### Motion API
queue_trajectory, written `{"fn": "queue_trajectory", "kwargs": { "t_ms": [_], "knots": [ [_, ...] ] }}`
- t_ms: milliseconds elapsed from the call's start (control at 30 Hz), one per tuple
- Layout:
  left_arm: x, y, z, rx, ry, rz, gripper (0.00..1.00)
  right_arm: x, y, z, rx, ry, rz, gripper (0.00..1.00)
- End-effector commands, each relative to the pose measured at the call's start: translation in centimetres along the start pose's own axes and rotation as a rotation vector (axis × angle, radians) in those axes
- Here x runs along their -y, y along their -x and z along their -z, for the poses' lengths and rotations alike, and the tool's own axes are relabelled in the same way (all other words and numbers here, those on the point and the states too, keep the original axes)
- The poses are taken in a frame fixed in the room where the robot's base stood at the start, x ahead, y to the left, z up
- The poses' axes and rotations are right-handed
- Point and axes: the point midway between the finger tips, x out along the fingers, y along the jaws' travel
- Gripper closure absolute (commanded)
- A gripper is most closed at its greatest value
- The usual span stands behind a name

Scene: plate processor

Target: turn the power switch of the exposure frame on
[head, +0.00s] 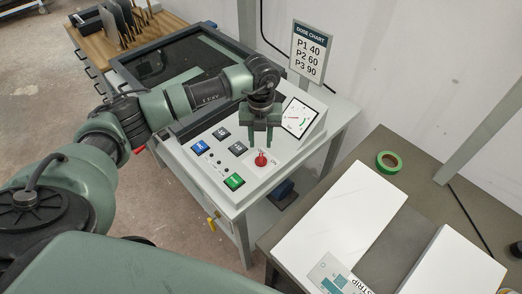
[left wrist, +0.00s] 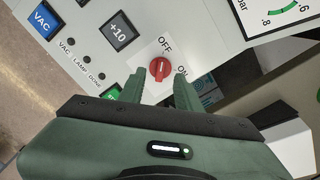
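The red power switch (head: 261,160) is a small rotary knob on the sloped white control panel of the exposure frame (head: 205,170). In the left wrist view the red knob (left wrist: 160,69) sits between the labels OFF and ON, with its pointer mark toward the OFF side. My left gripper (head: 260,143) points down above the knob. In the left wrist view its two fingers (left wrist: 160,88) are spread apart, one on each side of the knob, with nothing held. Whether the fingertips reach the knob's height is unclear. My right gripper is not seen.
Blue, dark and green buttons, including the green one (head: 234,181), lie beside the knob. A dial gauge (head: 299,118) is behind my gripper. A dose chart sign (head: 309,50) stands at the back. A table with white boards (head: 340,225) and green tape (head: 389,162) is at right.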

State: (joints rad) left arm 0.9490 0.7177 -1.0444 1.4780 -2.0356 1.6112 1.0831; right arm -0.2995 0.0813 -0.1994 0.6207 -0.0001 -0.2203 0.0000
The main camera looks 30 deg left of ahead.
Motion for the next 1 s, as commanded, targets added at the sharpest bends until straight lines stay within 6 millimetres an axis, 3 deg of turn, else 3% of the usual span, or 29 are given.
{"fn": "queue_trajectory", "kwargs": {
  "t_ms": [333, 700, 833, 1000],
  "knots": [
    [0.2, -5.0, 0.2, -0.004, -0.003, 0.003, 0.66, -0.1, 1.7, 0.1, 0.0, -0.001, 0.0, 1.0],
    [0.2, -5.9, 0.1, -0.001, -0.005, 0.005, 0.66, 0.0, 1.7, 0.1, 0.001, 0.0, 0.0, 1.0],
    [0.2, -5.9, 0.1, -0.002, -0.005, 0.005, 1.0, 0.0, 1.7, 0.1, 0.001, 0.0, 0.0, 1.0],
    [0.2, -5.9, 0.1, -0.002, -0.005, 0.005, 1.0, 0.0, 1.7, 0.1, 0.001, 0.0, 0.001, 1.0]
  ]
}}
